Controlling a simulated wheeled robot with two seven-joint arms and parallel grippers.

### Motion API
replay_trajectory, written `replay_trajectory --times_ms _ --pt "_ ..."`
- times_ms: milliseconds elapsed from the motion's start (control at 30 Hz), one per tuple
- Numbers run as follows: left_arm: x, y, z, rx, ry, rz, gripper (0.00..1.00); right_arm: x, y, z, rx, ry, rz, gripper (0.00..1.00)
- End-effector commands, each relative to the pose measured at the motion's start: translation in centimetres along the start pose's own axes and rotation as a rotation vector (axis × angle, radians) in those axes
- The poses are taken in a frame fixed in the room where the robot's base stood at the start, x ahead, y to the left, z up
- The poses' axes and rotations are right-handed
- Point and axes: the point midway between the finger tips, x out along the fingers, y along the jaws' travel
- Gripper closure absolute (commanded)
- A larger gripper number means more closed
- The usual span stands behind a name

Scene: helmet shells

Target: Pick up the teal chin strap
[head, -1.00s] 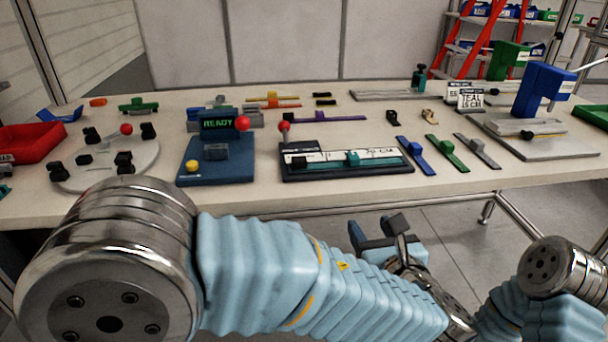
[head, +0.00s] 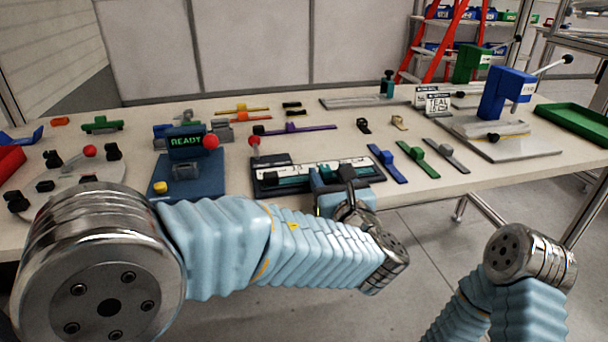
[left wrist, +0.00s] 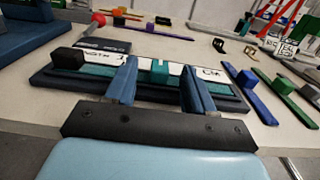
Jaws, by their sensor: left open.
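The teal chin strap (head: 283,182) lies in a long dark fixture (head: 264,191) near the front edge of the table, beside a white labelled strip. My left gripper (head: 333,182) is over the right part of the fixture and hides part of the strap in the head view. In the left wrist view my left gripper (left wrist: 159,68) is open, its two blue fingers apart. The strap's raised teal block (left wrist: 160,72) appears between the fingers, and nothing is held. I cannot tell the height of the fingertips above the strap. My right gripper is not in view.
A blue station with a READY display (head: 187,146) stands left of the fixture. Blue (head: 388,163), green (head: 418,160) and grey (head: 447,155) straps lie to its right. A purple strap (head: 295,129) lies behind. A blue press (head: 505,92) stands farther right.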

Motion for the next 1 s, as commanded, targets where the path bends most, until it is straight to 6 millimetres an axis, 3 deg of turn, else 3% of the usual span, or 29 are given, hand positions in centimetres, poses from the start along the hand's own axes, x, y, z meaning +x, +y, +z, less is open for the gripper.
replay_trajectory --times_ms 100,333,667,1000 --pt "1.6 0.0 0.1 -0.001 0.000 0.001 0.47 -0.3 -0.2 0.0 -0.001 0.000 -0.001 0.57" --pt "1.8 0.0 0.0 -0.002 0.000 0.000 0.48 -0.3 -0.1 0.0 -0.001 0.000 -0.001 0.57" --pt "1.8 0.0 0.1 -0.002 0.000 0.000 0.99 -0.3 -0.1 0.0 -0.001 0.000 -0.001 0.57" --pt "1.8 0.0 0.4 -0.003 -0.001 0.000 1.00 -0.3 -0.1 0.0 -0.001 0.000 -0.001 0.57"
